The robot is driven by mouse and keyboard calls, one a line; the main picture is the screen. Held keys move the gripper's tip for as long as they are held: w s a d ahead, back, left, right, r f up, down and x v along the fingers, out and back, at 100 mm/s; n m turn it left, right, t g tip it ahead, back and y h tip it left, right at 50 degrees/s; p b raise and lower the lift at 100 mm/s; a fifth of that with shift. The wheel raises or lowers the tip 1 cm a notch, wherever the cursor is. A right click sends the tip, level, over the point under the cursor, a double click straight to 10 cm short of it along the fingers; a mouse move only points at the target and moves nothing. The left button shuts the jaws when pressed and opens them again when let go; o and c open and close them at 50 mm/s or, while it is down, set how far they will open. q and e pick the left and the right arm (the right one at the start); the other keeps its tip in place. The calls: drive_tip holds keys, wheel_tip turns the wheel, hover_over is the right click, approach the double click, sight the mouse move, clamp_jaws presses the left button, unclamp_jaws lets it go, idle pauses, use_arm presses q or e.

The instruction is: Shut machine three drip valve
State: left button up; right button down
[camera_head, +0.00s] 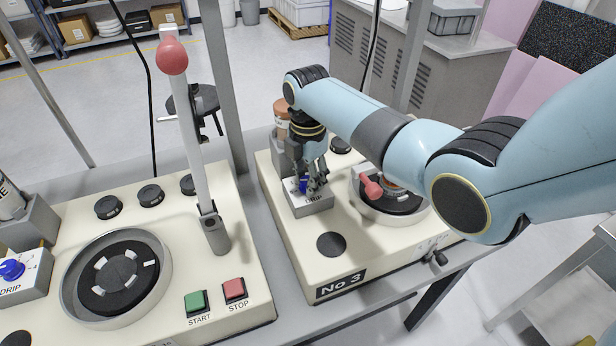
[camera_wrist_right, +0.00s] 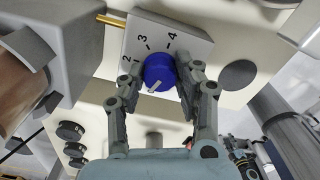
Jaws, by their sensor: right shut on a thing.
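The No 3 machine (camera_head: 350,262) stands at the middle of the head view. Its drip valve is a blue knob (camera_head: 303,186) on a small white block (camera_head: 312,204) labelled DRIP. In the right wrist view the blue knob (camera_wrist_right: 159,70) sits beside a printed scale with 2, 3 and 4 readable. Its white pointer mark faces down and left in that view; the digit there is hidden by a finger. My right gripper (camera_head: 308,183) reaches down from above and is shut on the knob, with a finger on each side (camera_wrist_right: 160,85). My left gripper is not in view.
On No 3, a round dial (camera_head: 402,206) with a red-ended handle (camera_head: 371,187) lies right of my gripper, and a bottle (camera_head: 282,116) stands behind. A neighbouring machine (camera_head: 230,300) at the left has its own blue drip knob (camera_head: 11,269) and an upright red-ball lever (camera_head: 173,56).

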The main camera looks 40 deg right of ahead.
drive_tip(key=shift+n, duration=1.7)
drive_tip(key=c, duration=0.9)
unclamp_jaws()
drive_tip(key=shift+c, duration=0.2)
drive_tip(key=shift+r, duration=0.1)
wheel_tip(320, 180, up, 12)
